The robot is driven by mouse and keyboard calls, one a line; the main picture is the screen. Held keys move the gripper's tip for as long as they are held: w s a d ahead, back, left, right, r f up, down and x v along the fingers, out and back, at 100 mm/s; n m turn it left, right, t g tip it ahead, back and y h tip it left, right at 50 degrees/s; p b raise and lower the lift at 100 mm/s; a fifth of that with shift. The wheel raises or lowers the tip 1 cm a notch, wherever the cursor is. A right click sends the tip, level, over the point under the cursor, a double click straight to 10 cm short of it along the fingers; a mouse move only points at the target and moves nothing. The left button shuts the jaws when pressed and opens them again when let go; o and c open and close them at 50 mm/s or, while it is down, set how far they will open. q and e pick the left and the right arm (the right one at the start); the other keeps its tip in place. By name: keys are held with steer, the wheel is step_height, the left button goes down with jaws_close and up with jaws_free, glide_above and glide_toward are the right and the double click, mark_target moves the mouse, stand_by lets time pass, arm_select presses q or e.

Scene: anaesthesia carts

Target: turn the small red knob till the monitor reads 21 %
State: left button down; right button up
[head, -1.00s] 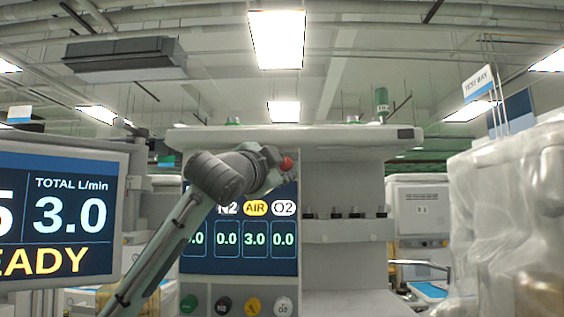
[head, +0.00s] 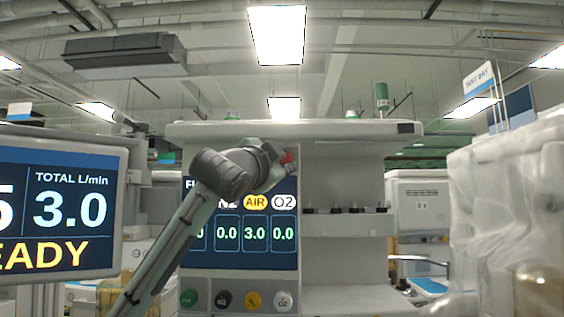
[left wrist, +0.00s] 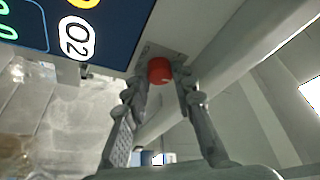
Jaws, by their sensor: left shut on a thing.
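The small red knob (head: 288,158) sits at the upper right corner of the cart's flow screen (head: 240,259). My left gripper (head: 282,162) comes in from the left and is shut on it. In the left wrist view the red knob (left wrist: 159,70) lies between the tips of my two fingers (left wrist: 161,80). The flow screen reads 0.0, 3.0 under AIR and 0.0 under O2; its left part is hidden by my arm. The monitor (head: 62,205) at the left shows TOTAL L/min 3.0, a cut-off "5" and part of "READY". No percent reading is in view. My right gripper is out of view.
Below the flow screen are green (head: 188,298), black (head: 223,299), yellow (head: 253,300) and white (head: 283,301) knobs. A shelf (head: 345,227) stands right of the screen. A plastic-wrapped load (head: 475,215) fills the right side.

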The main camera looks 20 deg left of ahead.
arm_select(q)
steer(key=n, duration=0.1)
steer(key=n+y+b, duration=0.1)
steer(key=shift+d+f+n, duration=0.1)
steer(key=shift+f+n, duration=0.15)
steer(key=shift+n, duration=0.05)
steer(key=shift+w+n+t+y+b, duration=0.1)
steer(key=shift+n+t+y+b, duration=0.3)
steer(key=shift+n, duration=0.75)
steer(key=shift+n+t+y+b, duration=0.1)
steer(key=shift+n+y+b, duration=0.45)
steer(key=shift+n, duration=0.6)
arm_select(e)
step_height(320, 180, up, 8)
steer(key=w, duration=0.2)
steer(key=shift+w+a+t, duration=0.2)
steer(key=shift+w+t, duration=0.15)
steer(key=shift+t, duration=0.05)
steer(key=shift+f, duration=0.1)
arm_select(q)
steer(key=c, duration=1.5)
jaws_free()
steer(key=shift+c, duration=0.2)
steer(key=shift+r, duration=0.1)
steer(key=s+d, duration=0.1)
steer(key=s, duration=1.2)
steer(key=shift+d+f, duration=0.25)
steer(key=shift+d, duration=0.05)
